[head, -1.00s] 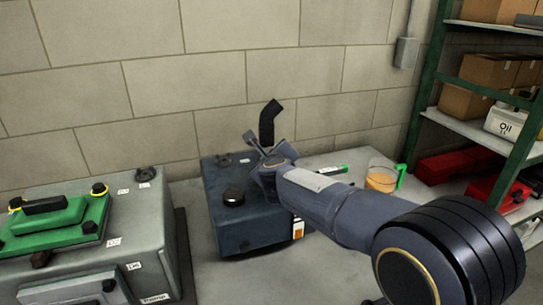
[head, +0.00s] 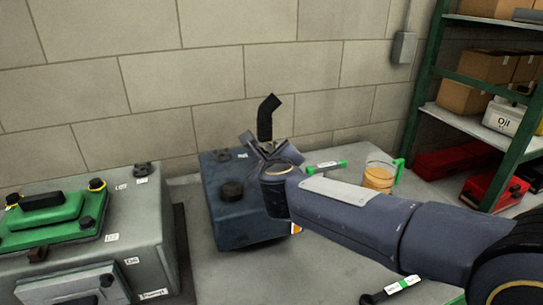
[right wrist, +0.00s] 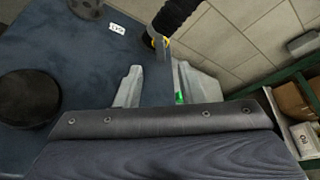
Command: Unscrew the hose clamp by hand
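A black hose (head: 266,117) bends up from the back of the dark blue box (head: 222,222). My right gripper (head: 264,149) is over the box at the hose's base and hides the clamp in the head view. In the right wrist view its fingers (right wrist: 158,76) are spread apart, with the clamp just beyond the tips. I cannot tell whether they touch it. My left gripper is not in view.
A grey machine (head: 150,228) with a green cover (head: 48,220) stands at the left. A beaker of orange liquid (head: 379,177) and markers (head: 325,167) are on the bench to the right. A green shelf (head: 450,85) stands at the far right, with a wall behind.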

